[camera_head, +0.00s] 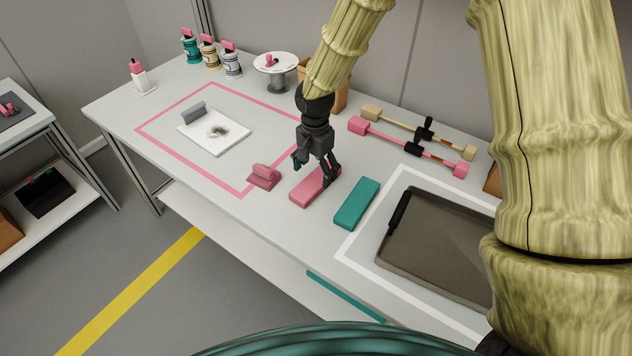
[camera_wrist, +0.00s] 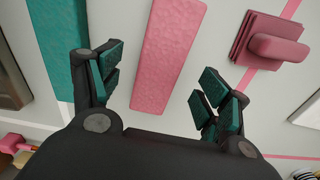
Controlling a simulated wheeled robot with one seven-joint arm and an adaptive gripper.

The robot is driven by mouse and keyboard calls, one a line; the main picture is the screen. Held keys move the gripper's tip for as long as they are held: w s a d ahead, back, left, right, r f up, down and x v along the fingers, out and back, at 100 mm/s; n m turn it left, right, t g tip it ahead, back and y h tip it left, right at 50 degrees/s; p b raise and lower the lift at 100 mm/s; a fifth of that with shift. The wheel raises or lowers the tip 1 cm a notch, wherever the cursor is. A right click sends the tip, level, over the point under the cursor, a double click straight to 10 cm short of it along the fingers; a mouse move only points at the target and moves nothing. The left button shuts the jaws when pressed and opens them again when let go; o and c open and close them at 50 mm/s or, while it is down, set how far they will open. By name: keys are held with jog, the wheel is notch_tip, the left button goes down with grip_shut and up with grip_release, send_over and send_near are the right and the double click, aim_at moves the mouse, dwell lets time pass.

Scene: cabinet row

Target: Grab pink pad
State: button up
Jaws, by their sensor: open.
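The pink pad (camera_head: 306,193) is a flat, long pink block lying on the white table, between a pink block with a handle (camera_head: 264,177) and a teal pad (camera_head: 357,204). My gripper (camera_head: 315,169) is over the pad, fingers pointing down. In the wrist view the pink pad (camera_wrist: 168,58) runs up the middle of the picture. The open fingers of my gripper (camera_wrist: 161,84) appear on either side of it, with nothing between them held. I cannot tell the exact height of the fingertips above the pad.
The handled block (camera_wrist: 268,42) and the teal pad (camera_wrist: 56,40) flank the pink pad closely. A dark tray (camera_head: 435,245) lies at right, inside a white outline. Pink and tan bars (camera_head: 405,145) lie behind. A white board (camera_head: 213,132) lies at left.

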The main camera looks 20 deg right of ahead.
aim_at(315, 180)
jog(key=shift+f, duration=1.9)
jog(key=c, duration=0.9)
